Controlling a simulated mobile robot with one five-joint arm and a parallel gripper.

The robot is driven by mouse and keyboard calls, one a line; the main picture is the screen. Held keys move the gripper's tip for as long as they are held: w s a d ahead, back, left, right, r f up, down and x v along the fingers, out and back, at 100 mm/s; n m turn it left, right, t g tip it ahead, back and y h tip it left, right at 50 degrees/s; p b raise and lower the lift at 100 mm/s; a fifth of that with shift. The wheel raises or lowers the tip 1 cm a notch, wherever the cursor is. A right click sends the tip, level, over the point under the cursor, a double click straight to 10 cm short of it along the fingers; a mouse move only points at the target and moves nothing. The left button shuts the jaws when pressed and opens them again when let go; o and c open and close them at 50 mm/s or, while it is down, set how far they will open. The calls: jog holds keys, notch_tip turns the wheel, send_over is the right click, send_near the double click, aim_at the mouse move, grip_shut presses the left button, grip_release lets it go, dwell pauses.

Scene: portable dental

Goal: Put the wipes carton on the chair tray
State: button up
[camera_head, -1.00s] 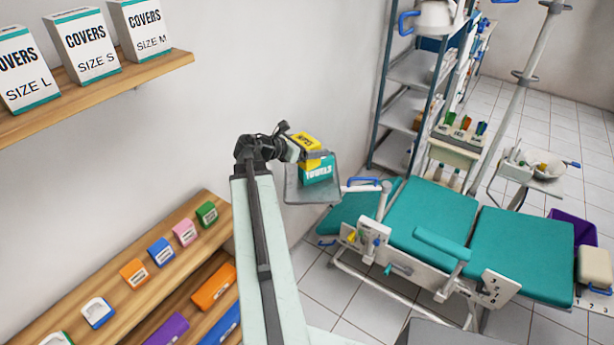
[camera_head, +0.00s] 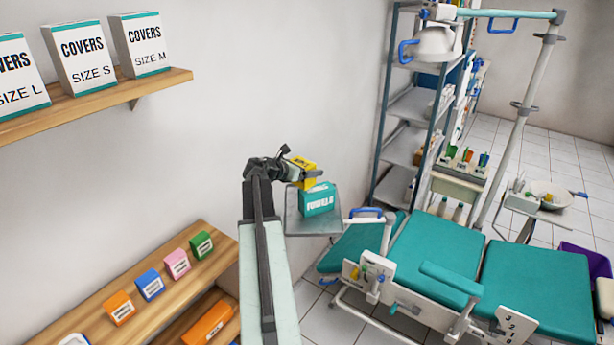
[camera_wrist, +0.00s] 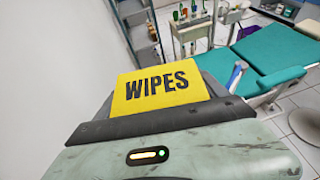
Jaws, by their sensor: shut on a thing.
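The yellow wipes carton (camera_head: 303,173) is held in my gripper (camera_head: 292,171), which is shut on it. In the wrist view the carton (camera_wrist: 156,87) fills the middle, its WIPES label facing up. The grey chair tray (camera_head: 297,226) is beside the teal chair, near the wall. A teal towels carton (camera_head: 319,199) stands on the tray. In the head view the wipes carton overlaps the tray's far side and the towels carton's top left; I cannot tell its exact height above the tray.
The teal chair (camera_head: 437,254) is to the right of the tray, with a blue handle (camera_head: 366,212) close by. A wall shelf (camera_head: 150,91) holds covers boxes. A lower wooden shelf (camera_head: 120,276) holds several small coloured boxes. A metal rack (camera_head: 405,106) stands behind.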

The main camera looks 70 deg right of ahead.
jog(key=shift+w+d, duration=0.2)
jog(key=shift+d, duration=0.35)
notch_tip(320, 180, down, 4)
jog(key=b, duration=0.4)
jog(key=shift+d, duration=0.1)
jog(key=o, duration=1.4)
jog(key=shift+c, duration=0.2)
jog(key=p+v, duration=0.5)
jog(key=v, duration=0.7)
jog(key=shift+r, duration=0.25)
